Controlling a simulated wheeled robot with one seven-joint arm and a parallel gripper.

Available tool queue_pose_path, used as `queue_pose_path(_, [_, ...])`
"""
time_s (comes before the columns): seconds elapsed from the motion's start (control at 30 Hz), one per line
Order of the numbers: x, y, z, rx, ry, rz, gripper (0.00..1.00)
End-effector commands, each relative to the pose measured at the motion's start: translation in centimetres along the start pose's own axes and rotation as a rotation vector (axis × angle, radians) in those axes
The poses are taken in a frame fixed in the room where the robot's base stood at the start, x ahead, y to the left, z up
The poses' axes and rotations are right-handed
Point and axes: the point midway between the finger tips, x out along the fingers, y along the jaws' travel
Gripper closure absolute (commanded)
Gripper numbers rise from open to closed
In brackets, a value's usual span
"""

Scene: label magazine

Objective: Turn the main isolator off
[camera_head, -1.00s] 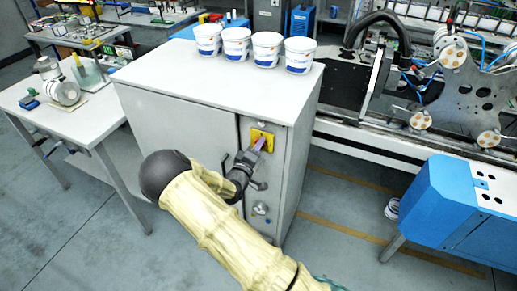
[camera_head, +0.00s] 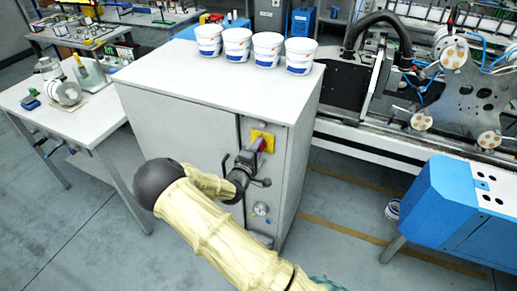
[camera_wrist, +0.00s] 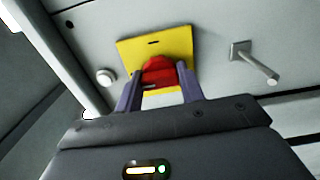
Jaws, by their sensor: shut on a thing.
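The main isolator is a red rotary handle (camera_wrist: 159,72) on a yellow plate (camera_wrist: 124,50), on the front of a grey cabinet. In the wrist view my gripper (camera_wrist: 160,84) has one finger on each side of the red handle and is shut on it. In the head view the yellow plate (camera_head: 268,137) shows near the cabinet's top right corner, with my gripper (camera_head: 258,146) in front of it. My gripper and wrist hide most of the handle there. The lower part of the handle is hidden between the fingers in the wrist view.
The cabinet top (camera_head: 200,75) carries several white tubs (camera_head: 237,45) along its back edge. A door handle (camera_wrist: 255,62) sticks out right of the plate in the wrist view.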

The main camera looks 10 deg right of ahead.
Motion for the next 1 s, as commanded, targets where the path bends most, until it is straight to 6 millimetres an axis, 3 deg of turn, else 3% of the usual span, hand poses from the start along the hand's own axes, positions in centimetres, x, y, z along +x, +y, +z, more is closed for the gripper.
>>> queue_pose_path(0.03, [-0.1,-0.2,-0.1,-0.004,0.002,-0.003,0.85])
queue_pose_path(0.07, [-0.1,-0.2,-0.1,-0.004,0.002,-0.004,0.6])
queue_pose_path(0.17, [-0.1,-0.1,-0.1,-0.003,0.002,-0.003,0.4])
queue_pose_path(0.57, [-0.6,-0.1,-0.1,0.0,0.001,-0.002,0.4])
queue_pose_path(0.77, [-3.3,-0.3,-0.1,-0.001,0.004,-0.003,0.4])
queue_pose_path(1.0, [-8.0,-0.3,-0.2,0.001,0.005,-0.003,0.4])
